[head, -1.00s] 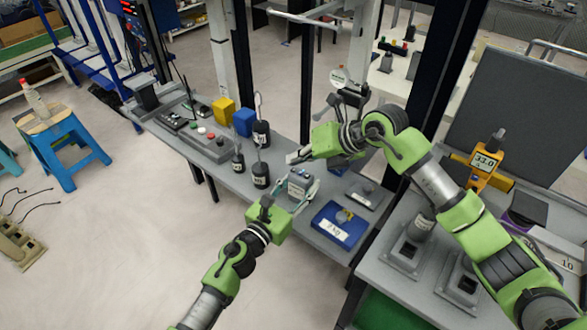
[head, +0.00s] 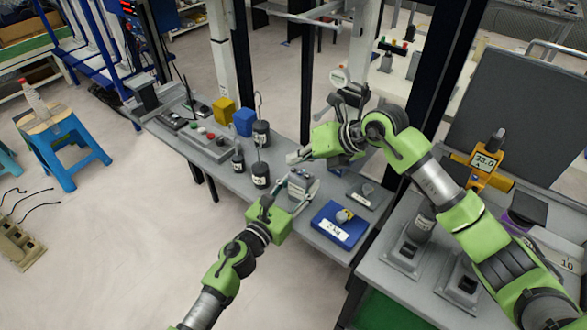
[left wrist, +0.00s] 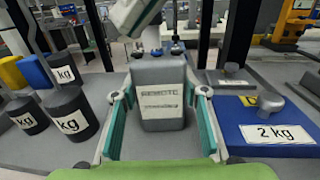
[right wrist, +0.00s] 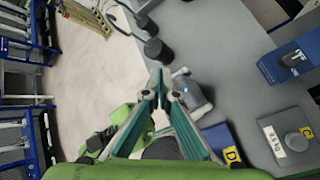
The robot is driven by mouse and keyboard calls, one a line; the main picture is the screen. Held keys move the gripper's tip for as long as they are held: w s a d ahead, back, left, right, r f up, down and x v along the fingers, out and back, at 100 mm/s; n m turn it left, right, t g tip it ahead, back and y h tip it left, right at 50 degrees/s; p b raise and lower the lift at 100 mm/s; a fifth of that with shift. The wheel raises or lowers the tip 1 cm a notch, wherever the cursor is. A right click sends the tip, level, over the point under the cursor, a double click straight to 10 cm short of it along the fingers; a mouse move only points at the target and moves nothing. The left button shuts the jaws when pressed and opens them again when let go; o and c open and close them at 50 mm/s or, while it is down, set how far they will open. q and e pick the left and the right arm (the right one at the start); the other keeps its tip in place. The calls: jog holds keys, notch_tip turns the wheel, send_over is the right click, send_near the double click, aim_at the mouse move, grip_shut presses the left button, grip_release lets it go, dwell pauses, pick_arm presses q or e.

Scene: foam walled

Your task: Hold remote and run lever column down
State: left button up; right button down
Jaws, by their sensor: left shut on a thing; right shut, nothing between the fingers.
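The remote (head: 299,183) is a grey block with small buttons on top, at the front of the grey bench. My left gripper (head: 291,196) is shut on it, with a finger on each side; the left wrist view shows the lettered face of the remote (left wrist: 160,105) between the fingers. My right gripper (head: 295,156) is shut and empty, just behind and above the remote. In the right wrist view its fingertips (right wrist: 158,80) meet beside the remote (right wrist: 195,97). A dark lever-like part (head: 326,104) stands behind my right arm, partly hidden; I cannot tell whether it belongs to the lever column.
Black kg weights (head: 260,174) with hooks stand left of the remote. A blue 2 kg block (head: 340,225) lies to its right. A button panel (head: 205,140) and yellow block (head: 224,110) are farther left. A grey upright post (head: 222,50) rises behind the bench.

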jog(key=shift+f, duration=0.15)
jog(key=shift+f, duration=0.3)
jog(key=shift+f, duration=0.3)
dwell(0.5)
jog(key=shift+r, duration=0.15)
dwell(4.3)
jog(key=shift+r, duration=0.6)
jog(key=shift+r, duration=2.5)
